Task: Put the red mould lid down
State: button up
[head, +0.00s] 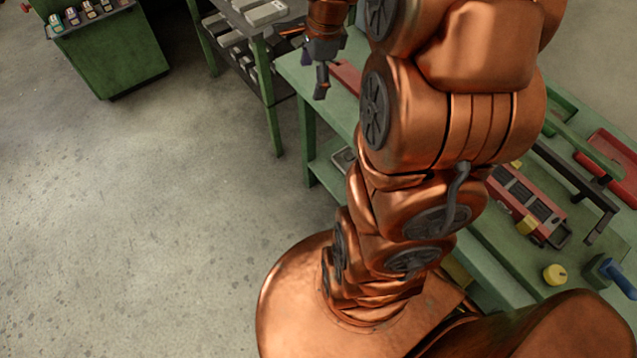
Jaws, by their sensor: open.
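A flat red piece (346,77) lies on the green bench just right of my gripper, partly hidden behind my arm; it may be the red mould lid. My gripper (321,82) hangs near the bench's back left edge, fingers pointing down, open, with nothing visible between them. I cannot tell whether it touches the red piece. A red mould body (527,205) with dark slots lies on the bench at the right.
The green bench (290,70) runs behind my arm. A green rack with grey blocks (265,13) and a green cabinet (110,55) stand at the back left. The floor at left is clear.

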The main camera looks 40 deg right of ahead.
jog(key=s+a+r+n+g, duration=0.2)
jog(key=s+a+n, duration=0.7)
jog(key=a+n, duration=0.15)
jog(key=s+a+n, duration=0.2)
jog(key=s+n, duration=0.4)
jog(key=s, duration=0.1)
jog(key=s+a+n+g+h, duration=0.1)
jog(key=s+a+n, duration=0.2)
jog(key=s+n, duration=0.2)
jog(key=shift+s+a+f+n, duration=0.15)
jog(key=shift+s+a+n, duration=0.2)
jog(key=shift+s, duration=0.65)
